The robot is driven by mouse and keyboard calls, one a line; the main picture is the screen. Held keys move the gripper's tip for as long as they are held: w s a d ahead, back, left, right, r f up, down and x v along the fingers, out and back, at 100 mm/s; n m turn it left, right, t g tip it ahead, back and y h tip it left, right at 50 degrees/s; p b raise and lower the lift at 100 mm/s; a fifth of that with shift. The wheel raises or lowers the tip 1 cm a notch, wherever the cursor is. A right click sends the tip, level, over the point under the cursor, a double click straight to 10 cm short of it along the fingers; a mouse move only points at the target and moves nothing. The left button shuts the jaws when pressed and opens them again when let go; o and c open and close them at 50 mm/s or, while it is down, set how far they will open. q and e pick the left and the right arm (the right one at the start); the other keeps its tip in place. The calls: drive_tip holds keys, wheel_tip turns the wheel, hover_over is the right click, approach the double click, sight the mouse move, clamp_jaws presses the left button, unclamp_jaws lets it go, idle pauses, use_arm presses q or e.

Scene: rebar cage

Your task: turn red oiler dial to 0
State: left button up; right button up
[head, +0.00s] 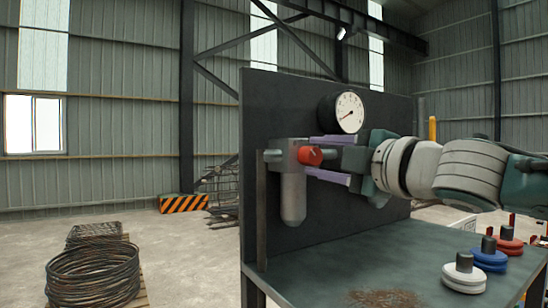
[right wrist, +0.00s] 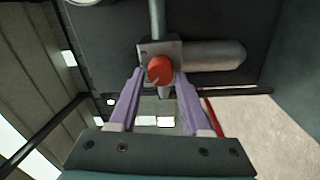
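The red oiler dial (head: 310,156) sits on the grey oiler body (head: 293,195), which is mounted on a dark upright panel and has a rounded bowl hanging below. My right gripper (head: 318,156) reaches in from the right with its purple fingers level, one above and one below the dial's height. In the right wrist view the red dial (right wrist: 159,69) lies between the two fingertips (right wrist: 159,78), with a small gap seeming to show on each side. The gripper looks open; whether a finger touches the dial is unclear. The dial's markings are not readable. My left gripper is not in view.
A round pressure gauge (head: 349,112) is on the panel (head: 270,95) just above my right fingers. The bench top (head: 340,270) below carries white (head: 464,274), blue (head: 489,255) and red (head: 508,241) knobbed discs at right. Coiled wire (head: 93,275) lies on the floor at left.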

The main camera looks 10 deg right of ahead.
drive_tip(key=o, duration=0.3)
drive_tip(key=shift+s+d+f+b, duration=0.2)
drive_tip(key=shift+s+b, duration=0.2)
drive_tip(key=shift+b, duration=0.05)
drive_tip(key=b+v, duration=0.6)
drive_tip(key=v, duration=0.3)
drive_tip(key=shift+r, duration=0.1)
